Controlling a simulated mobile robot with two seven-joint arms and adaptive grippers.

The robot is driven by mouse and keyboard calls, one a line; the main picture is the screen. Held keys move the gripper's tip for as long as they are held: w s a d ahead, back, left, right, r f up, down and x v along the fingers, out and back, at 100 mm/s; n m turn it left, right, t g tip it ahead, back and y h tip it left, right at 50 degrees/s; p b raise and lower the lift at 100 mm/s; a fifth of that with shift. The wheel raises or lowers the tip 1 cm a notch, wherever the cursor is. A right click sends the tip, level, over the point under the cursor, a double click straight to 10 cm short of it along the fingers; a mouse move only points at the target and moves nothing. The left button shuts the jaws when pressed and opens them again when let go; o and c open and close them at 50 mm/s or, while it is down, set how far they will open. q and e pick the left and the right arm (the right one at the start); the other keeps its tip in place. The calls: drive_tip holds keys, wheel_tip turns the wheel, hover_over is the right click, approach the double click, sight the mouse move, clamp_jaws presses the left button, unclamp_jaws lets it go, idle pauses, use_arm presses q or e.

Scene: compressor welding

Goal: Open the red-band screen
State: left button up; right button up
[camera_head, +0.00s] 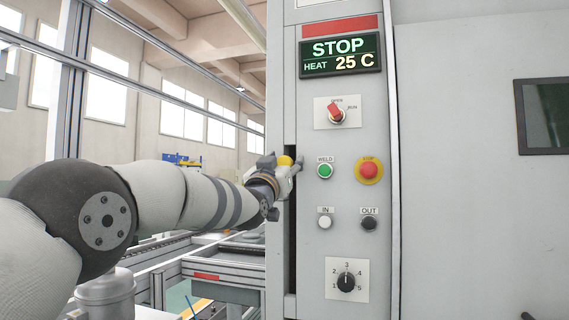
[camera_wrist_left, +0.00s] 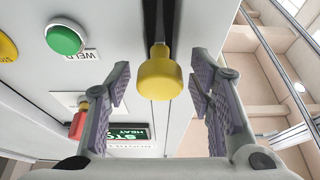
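A yellow knob (camera_head: 285,160) sticks out at a dark vertical slot (camera_head: 291,225) in the left side of the grey control column. It shows large in the left wrist view (camera_wrist_left: 160,75), with a rounded end towards the camera. My left gripper (camera_head: 283,172) is at the knob. In the left wrist view its two fingers (camera_wrist_left: 161,85) are apart, one on each side of the knob, with gaps visible on both sides. A red band (camera_head: 340,27) runs across the column above the display. I cannot tell which panel is the screen. My right gripper is not in view.
The column face carries a STOP display (camera_head: 340,56), a red rotary switch (camera_head: 337,115), a green WELD button (camera_head: 325,171), a red-on-yellow stop button (camera_head: 369,170) and a dial (camera_head: 346,281). Grey conveyor rails (camera_head: 235,257) lie below my left arm.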

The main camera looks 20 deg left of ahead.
use_arm(q)
drive_tip(key=v, duration=1.2)
wheel_tip(320, 180, down, 23)
drive_tip(key=g, duration=0.5)
drive_tip(key=s+f+g, duration=0.3)
drive_tip(key=s+f, duration=0.2)
drive_tip(key=f, duration=0.6)
drive_tip(key=s+f+g, duration=0.3)
drive_tip(key=s+f, duration=0.3)
drive_tip(key=f, duration=0.5)
drive_tip(key=s+a+f+g, duration=0.2)
drive_tip(key=s+f+g, duration=0.3)
drive_tip(key=s+f, duration=0.65)
drive_tip(key=s+f+g, duration=0.2)
drive_tip(key=s+g, duration=0.1)
drive_tip(key=s, duration=0.8)
drive_tip(key=s+f+g+p, duration=0.1)
drive_tip(key=s+f+g, duration=0.1)
drive_tip(key=s, duration=0.9)
drive_tip(key=s+f+g, duration=0.2)
drive_tip(key=s+g, duration=0.2)
drive_tip(key=s, duration=0.7)
drive_tip(key=shift+a+n+y, duration=0.3)
drive_tip(key=shift+n+y, duration=0.1)
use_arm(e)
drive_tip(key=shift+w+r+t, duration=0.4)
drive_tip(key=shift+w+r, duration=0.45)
